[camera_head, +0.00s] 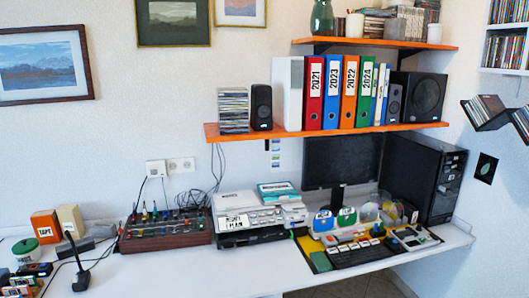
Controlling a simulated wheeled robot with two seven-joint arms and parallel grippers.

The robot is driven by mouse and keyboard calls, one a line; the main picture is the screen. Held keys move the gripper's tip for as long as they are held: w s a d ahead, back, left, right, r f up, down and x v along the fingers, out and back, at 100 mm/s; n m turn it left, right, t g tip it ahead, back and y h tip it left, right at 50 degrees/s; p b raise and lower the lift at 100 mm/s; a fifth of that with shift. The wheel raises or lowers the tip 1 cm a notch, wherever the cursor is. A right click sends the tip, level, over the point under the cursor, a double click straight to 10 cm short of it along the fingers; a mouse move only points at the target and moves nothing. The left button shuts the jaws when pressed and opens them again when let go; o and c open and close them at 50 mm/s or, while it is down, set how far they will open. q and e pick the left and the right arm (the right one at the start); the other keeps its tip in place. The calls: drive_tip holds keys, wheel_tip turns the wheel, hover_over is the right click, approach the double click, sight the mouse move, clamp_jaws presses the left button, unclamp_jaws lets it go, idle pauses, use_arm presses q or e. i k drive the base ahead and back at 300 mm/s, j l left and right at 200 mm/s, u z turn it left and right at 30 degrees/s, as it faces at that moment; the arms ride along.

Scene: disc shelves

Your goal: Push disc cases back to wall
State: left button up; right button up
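A stack of disc cases (233,108) stands at the left end of the long orange shelf (330,133) on the back wall. More disc cases (370,24) stand and lie on the shorter upper orange shelf (375,43). Other disc cases (506,50) fill white shelves on the right wall, and some (486,108) lean in a dark angled wall rack. From this distance I cannot tell how far each row sits from the wall. Neither my left nor my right gripper is in view.
A small black speaker (261,106) stands beside the disc stack, then a white box (289,93) and coloured binders (331,92). Below, a white desk (180,272) holds a mixer (165,230), stacked devices (258,212), a monitor and a black computer tower (424,175). The desk's front strip is partly clear.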

sight(233, 105)
drive_tip(key=i+l, duration=0.1)
drive_tip(key=i, duration=0.6)
drive_tip(key=i+l, duration=0.1)
drive_tip(key=i, duration=0.55)
